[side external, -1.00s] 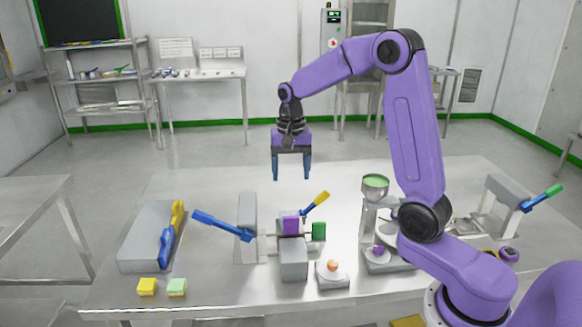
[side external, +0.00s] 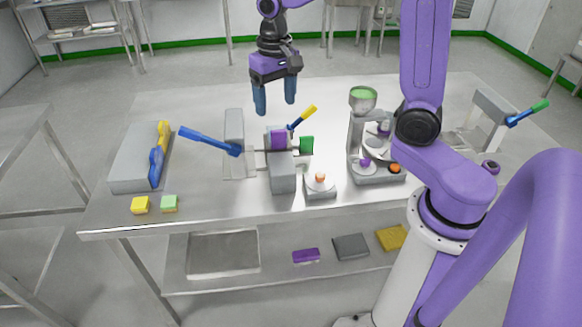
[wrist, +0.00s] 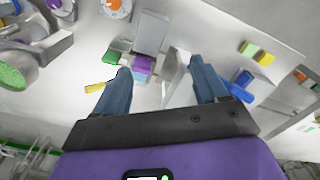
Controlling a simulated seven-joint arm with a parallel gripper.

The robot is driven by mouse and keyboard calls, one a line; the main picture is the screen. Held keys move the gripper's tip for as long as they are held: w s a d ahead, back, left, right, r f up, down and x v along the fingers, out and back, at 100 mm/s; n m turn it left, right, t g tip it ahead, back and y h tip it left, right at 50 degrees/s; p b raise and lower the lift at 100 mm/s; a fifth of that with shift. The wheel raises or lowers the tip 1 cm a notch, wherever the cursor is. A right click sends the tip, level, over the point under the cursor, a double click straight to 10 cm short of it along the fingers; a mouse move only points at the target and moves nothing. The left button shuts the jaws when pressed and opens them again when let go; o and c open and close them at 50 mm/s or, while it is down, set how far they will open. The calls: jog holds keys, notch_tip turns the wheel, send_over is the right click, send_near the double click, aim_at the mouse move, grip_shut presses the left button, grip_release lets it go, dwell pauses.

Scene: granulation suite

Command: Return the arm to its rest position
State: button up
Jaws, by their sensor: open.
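My gripper (side external: 275,108) hangs over the steel table (side external: 205,215), fingers pointing down, just behind and above a grey fixture (side external: 283,180) with a purple block (side external: 278,140). Its two blue fingers are apart with nothing between them. In the wrist view my gripper (wrist: 160,72) also shows open and empty. The purple block (wrist: 142,66) lies beyond the fingertips, apart from them. My upper arm and elbow run out of the top of the side view.
A blue lever (side external: 208,141), a yellow-handled lever (side external: 302,117) and a green-topped hopper (side external: 363,99) stand near the gripper. A grey box (side external: 138,160) is at left. Small yellow (side external: 140,205) and green (side external: 169,203) blocks lie at the front edge. The table's rear is clear.

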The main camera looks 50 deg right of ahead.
jog(key=s+a+f+n, duration=0.1)
jog(key=s+a+n, duration=0.1)
jog(key=s+n, duration=0.5)
jog(key=s+a+f+n, duration=0.1)
jog(key=s+n, duration=0.7)
jog(key=s, duration=1)
jog(key=shift+a+f+n, duration=0.15)
jog(key=shift+a+n, duration=0.15)
jog(key=shift+a, duration=0.05)
